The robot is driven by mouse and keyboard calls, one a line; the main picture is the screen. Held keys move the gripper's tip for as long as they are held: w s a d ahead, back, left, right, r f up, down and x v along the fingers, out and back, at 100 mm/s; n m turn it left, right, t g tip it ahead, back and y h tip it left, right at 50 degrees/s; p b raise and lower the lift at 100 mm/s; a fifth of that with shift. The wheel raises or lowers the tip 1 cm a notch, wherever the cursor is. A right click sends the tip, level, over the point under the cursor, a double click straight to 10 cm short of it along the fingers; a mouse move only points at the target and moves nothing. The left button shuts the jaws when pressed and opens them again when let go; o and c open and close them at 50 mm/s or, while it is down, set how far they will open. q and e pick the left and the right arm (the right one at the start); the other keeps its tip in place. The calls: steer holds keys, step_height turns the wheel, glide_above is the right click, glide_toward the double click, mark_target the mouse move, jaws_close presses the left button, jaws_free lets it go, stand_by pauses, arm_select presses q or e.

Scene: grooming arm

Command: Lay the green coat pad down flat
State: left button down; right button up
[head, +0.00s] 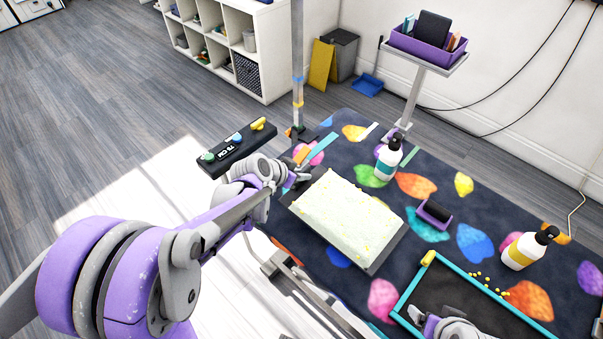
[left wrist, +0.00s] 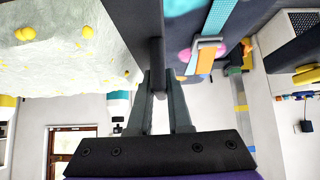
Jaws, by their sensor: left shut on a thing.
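The green coat pad (head: 347,215) is a pale green, furry block with yellow specks on a dark backing. It sits over the patterned table mat, furry side up; I cannot tell if it is fully flat. In the left wrist view its speckled fur (left wrist: 60,45) fills the upper left. My left gripper (head: 303,180) is at the pad's far left corner. In the left wrist view its fingers (left wrist: 157,85) are shut on a dark bar beside the fur, seemingly the pad's handle. Part of my right gripper (head: 455,328) shows at the bottom edge; its fingers are unclear.
A teal-edged dark tray (head: 412,285) with yellow bits lies at the lower right. A post (head: 298,70) rises behind the pad. Mat right of the pad is partly free.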

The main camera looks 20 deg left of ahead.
mark_target(301, 186)
arm_select(q)
steer(key=shift+f+b, duration=1.75)
steer(key=shift+f, duration=0.7)
arm_select(e)
steer(key=shift+s+f, duration=0.15)
steer(key=shift+f, duration=0.85)
steer(key=shift+s+f, duration=0.1)
steer(key=shift+f, duration=0.9)
arm_select(q)
steer(key=shift+f, duration=0.3)
arm_select(e)
steer(key=shift+f, duration=0.25)
arm_select(q)
steer(key=c, duration=0.8)
jaws_free()
steer(key=shift+o, duration=0.2)
steer(key=shift+r, duration=0.1)
steer(key=p+v, duration=0.1)
steer(key=v, duration=0.9)
steer(key=shift+s+a+r, duration=0.1)
steer(key=shift+s+r, duration=0.1)
steer(key=shift+s, duration=0.1)
arm_select(e)
step_height(301, 186, up, 2)
steer(key=shift+r, duration=0.1)
